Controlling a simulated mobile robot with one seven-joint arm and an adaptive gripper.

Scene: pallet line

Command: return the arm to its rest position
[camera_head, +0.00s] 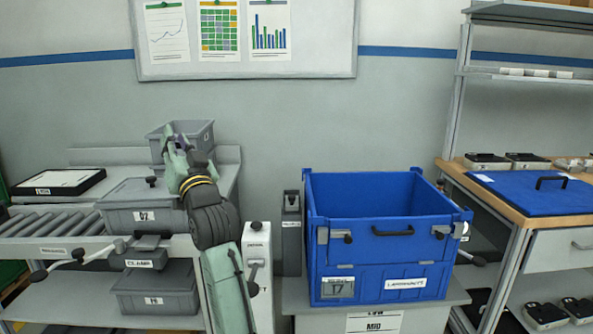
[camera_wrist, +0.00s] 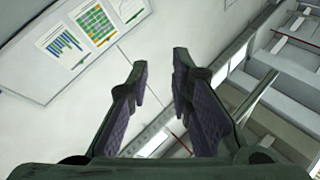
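My gripper (camera_head: 174,148) is raised at the end of my arm in the head view, in front of a grey open bin (camera_head: 203,133) at the back of the left bench. In the wrist view my gripper (camera_wrist: 160,75) shows two dark fingers with purple pads, spread apart with only wall and floor seen between them. It holds nothing. My arm rises from the bottom of the head view, between the roller conveyor and a white post.
A large blue crate (camera_head: 330,258) stands open to the right of my arm. A lidded grey bin (camera_head: 140,216) is close on the left, beside the rollers (camera_head: 45,223). A white lever post (camera_head: 258,285) stands close by. The right workbench (camera_head: 500,203) bears several dark devices.

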